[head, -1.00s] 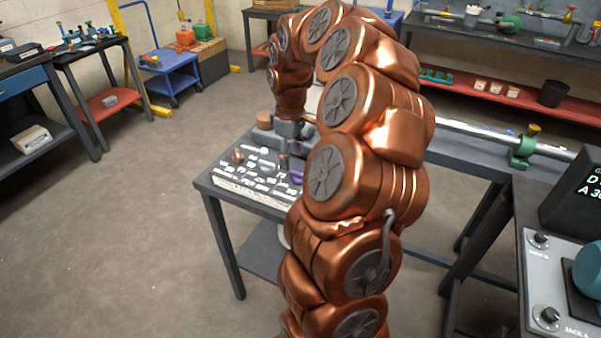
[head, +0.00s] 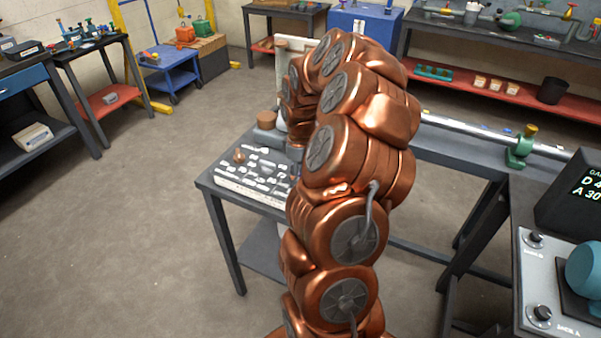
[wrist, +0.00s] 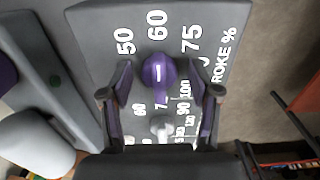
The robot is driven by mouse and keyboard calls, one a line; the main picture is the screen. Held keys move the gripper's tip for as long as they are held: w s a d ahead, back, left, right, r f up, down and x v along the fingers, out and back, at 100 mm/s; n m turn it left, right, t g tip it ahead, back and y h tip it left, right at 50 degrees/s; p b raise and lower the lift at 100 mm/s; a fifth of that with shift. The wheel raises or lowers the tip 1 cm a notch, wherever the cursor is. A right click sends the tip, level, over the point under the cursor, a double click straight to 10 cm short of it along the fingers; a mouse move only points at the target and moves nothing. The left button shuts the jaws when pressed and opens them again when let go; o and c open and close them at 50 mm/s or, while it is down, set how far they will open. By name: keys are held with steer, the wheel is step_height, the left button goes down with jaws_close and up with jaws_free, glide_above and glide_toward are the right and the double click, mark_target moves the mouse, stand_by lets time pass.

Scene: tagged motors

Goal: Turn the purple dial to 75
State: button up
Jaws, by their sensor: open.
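The purple dial (wrist: 158,76) stands on a grey panel (wrist: 92,20) in the wrist view. Its white mark points up toward the printed 60, between 50 on the left and 75 on the right. My gripper (wrist: 160,92) is open, with one finger on each side of the dial. A gap shows between the dial and each finger. In the head view my own copper arm hides the gripper and the dial. The panel's near part, with white labels, shows there (head: 240,192) on a dark table.
A pale knob (wrist: 161,127) with its own scale sits just below the dial, between my fingers. A grey rounded object (wrist: 35,140) lies left of the panel. In the head view a brown knob (head: 239,156) stands at the panel's left, and a pipe (head: 470,131) runs along the bench at right.

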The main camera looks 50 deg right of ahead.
steer(key=shift+c, duration=0.4)
steer(key=c, duration=1.1)
steer(key=shift+o, duration=0.2)
